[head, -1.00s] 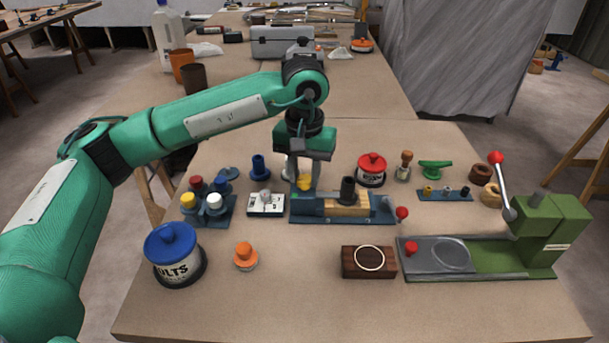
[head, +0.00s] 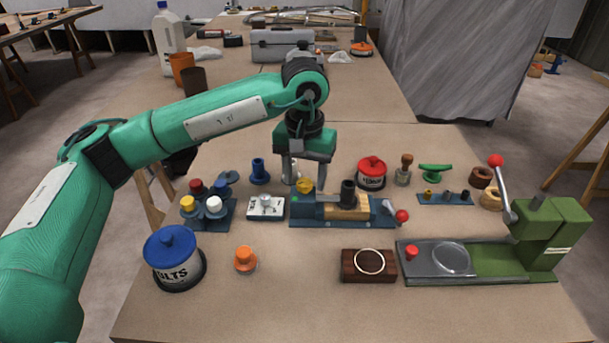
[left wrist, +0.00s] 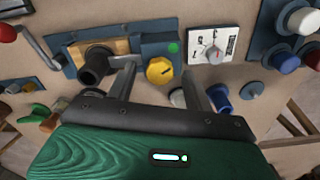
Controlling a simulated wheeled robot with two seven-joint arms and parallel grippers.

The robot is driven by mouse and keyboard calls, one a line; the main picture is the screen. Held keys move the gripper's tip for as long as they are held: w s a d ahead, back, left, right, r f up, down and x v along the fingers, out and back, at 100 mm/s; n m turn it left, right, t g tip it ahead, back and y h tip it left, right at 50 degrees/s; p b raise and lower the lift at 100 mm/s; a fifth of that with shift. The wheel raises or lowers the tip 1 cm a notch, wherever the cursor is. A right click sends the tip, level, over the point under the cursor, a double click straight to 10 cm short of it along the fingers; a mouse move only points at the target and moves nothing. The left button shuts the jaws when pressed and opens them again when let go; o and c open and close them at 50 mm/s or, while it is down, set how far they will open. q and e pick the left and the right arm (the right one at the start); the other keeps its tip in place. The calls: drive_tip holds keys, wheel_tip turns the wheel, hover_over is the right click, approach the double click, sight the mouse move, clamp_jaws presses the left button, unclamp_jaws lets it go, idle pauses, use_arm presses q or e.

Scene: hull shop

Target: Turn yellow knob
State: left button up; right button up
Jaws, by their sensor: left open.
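The yellow knob (head: 305,186) sits on the left end of a blue fixture (head: 328,222) with a wooden block and a dark cylinder. I see no contact with the knob. My right gripper is not in view.
Left of the fixture is a white dial box (head: 266,208), with a rack of coloured knobs (head: 208,220) beyond it. A red-ball lever (head: 401,216) is on the fixture's right end. A red tin (head: 371,172) stands behind. The front table middle is fairly clear.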

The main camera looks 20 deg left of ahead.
sight(305, 181)
use_arm(q)
wheel_tip(305, 181, up, 13)
drive_tip(key=p, duration=0.1)
drive_tip(key=shift+r, duration=0.2)
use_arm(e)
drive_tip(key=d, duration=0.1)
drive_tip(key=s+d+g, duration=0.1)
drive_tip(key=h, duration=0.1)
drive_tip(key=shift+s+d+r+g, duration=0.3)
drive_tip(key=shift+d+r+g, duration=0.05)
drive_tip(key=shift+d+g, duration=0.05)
use_arm(q)
drive_tip(key=shift+f, duration=0.1)
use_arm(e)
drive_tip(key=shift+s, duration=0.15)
